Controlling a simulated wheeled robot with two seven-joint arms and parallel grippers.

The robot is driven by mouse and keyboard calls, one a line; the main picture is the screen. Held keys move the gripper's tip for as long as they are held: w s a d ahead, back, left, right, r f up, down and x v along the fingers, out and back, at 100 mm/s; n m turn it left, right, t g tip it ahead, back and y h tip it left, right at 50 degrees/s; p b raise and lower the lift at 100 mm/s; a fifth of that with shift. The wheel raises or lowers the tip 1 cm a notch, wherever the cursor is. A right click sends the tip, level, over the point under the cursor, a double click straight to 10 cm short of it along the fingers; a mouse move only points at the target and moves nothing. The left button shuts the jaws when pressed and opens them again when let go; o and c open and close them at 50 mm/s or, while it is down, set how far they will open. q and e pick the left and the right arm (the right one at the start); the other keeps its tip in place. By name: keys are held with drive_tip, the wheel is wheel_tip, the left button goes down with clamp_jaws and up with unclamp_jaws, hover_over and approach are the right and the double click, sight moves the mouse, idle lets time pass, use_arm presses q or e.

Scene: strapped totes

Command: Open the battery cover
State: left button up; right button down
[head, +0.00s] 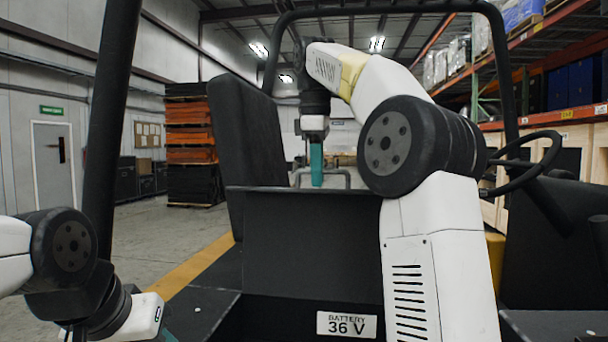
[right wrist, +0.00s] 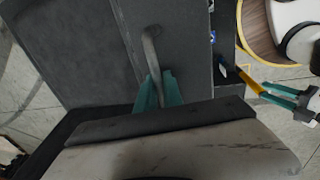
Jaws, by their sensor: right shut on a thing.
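The battery cover is a dark panel (head: 312,245) on the vehicle, above a white "BATTERY 36 V" label (head: 347,324). A grey bar handle (head: 340,172) shows just beyond its top edge. My right gripper (head: 316,178) points down there, its teal fingers at the handle. In the right wrist view, the teal fingers (right wrist: 158,92) are shut around the grey handle (right wrist: 152,50) on the dark panel. I cannot tell how far the cover is raised.
A black seat back (head: 250,140) stands left of the handle. A steering wheel (head: 525,165) is at right, and black roof posts (head: 112,120) frame the vehicle. Open floor with a yellow strip (head: 190,268) lies at left. Racks (head: 560,65) stand behind.

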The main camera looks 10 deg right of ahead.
drive_tip(key=shift+r, duration=0.15)
drive_tip(key=c, duration=1.5)
unclamp_jaws()
drive_tip(key=shift+s+a, duration=0.1)
drive_tip(key=shift+s, duration=0.05)
